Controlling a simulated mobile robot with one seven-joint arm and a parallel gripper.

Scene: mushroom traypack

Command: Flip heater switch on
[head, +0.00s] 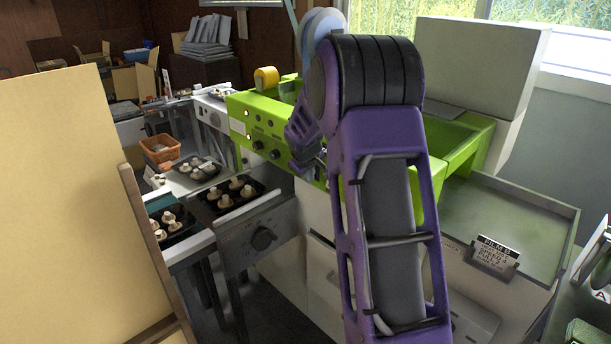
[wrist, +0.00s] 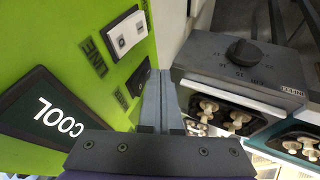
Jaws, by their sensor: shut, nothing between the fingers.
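The lime-green machine (head: 240,125) has a front panel with dark knobs, small lights and lettering. In the wrist view its green panel (wrist: 60,30) fills the left side. A white switch plate (wrist: 128,33) sits there beside a label reading LINE. A second, dark switch-like part (wrist: 139,78) lies lower, close to my fingertips, beside a small label (wrist: 120,97) I cannot read clearly. It may be the heater switch; its position is unclear. My gripper (wrist: 157,76) is shut and empty, its tips at the panel's edge; contact cannot be told. In the head view my arm partly hides the panel.
A black COOL sign (wrist: 50,115) sticks out at the wrist view's left. A grey box with a dark knob (wrist: 243,52) stands right, near black trays of mushrooms (head: 232,193). A yellow tape roll (head: 266,78) sits atop the machine. A tan board (head: 60,200) blocks the left.

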